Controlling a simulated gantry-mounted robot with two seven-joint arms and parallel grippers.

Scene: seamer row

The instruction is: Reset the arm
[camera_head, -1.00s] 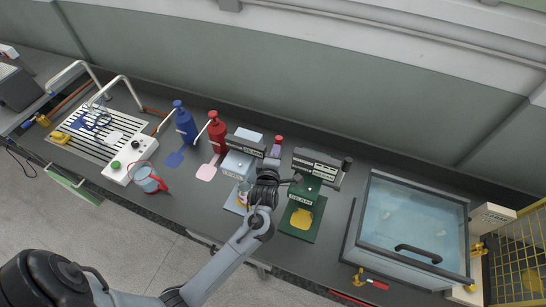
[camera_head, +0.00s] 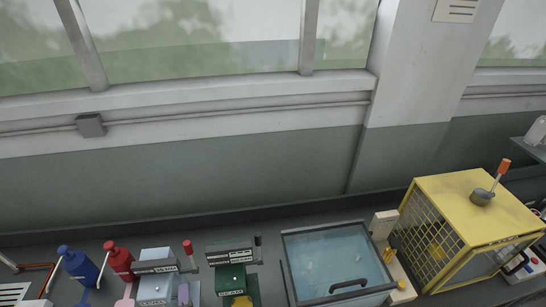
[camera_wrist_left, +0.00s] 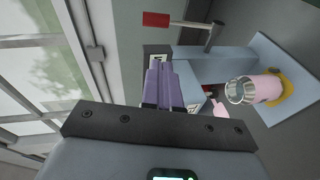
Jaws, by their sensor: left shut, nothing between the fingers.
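My left gripper (camera_head: 184,293) shows only as purple fingers at the bottom edge of the head view, in front of the blue-grey seamer (camera_head: 155,285). The rest of that arm is out of frame. In the left wrist view the purple fingers of my left gripper (camera_wrist_left: 165,84) are shut together and empty. They point towards the blue-grey seamer (camera_wrist_left: 203,68), which has a red-handled lever (camera_wrist_left: 156,19). I cannot tell the exact gap between fingers and seamer. A pink container with a metal top (camera_wrist_left: 255,89) sits at the seamer's yellow pad (camera_wrist_left: 288,86). My right gripper is not in view.
A green seamer (camera_head: 230,280) stands right of the blue-grey one. Blue (camera_head: 79,263) and red (camera_head: 120,260) bottles stand left. A water tank (camera_head: 330,262) and yellow cage (camera_head: 465,225) are at the right. A wall and windows rise behind the bench.

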